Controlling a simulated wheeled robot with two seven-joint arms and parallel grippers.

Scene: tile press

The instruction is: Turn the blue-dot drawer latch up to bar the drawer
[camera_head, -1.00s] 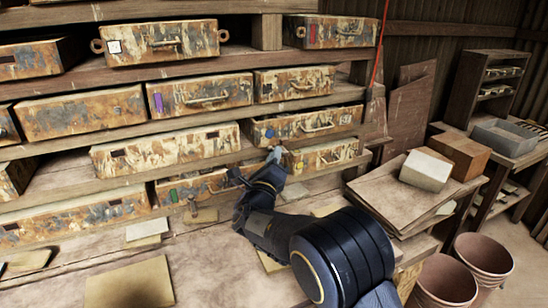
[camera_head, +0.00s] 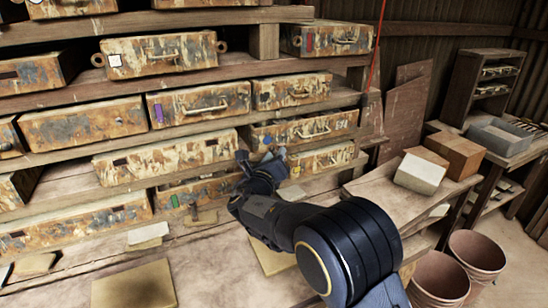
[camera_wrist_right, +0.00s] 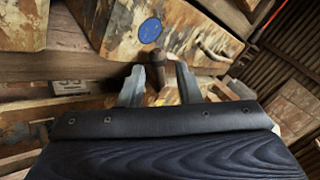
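The blue-dot drawer (camera_head: 312,129) is a rusty, cream-patched front with a bar handle, in the shelf rack. Its blue dot (camera_head: 267,139) is near its left end, and shows large in the right wrist view (camera_wrist_right: 150,30). A dark, stubby latch (camera_wrist_right: 157,72) sits just below the dot and seems to point downward. My right gripper (camera_head: 261,155) is in front of the drawer's lower left. In the right wrist view its two fingers (camera_wrist_right: 160,85) are apart, one on each side of the latch, with gaps visible. My left gripper is not in view.
Other rusty drawers fill the rack, including one with a green mark (camera_head: 174,199) below and one with a purple mark (camera_head: 159,112) to the left. Flat tiles lie on the bench (camera_head: 215,265). Boards with a pale block (camera_head: 420,172) stand right of my arm.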

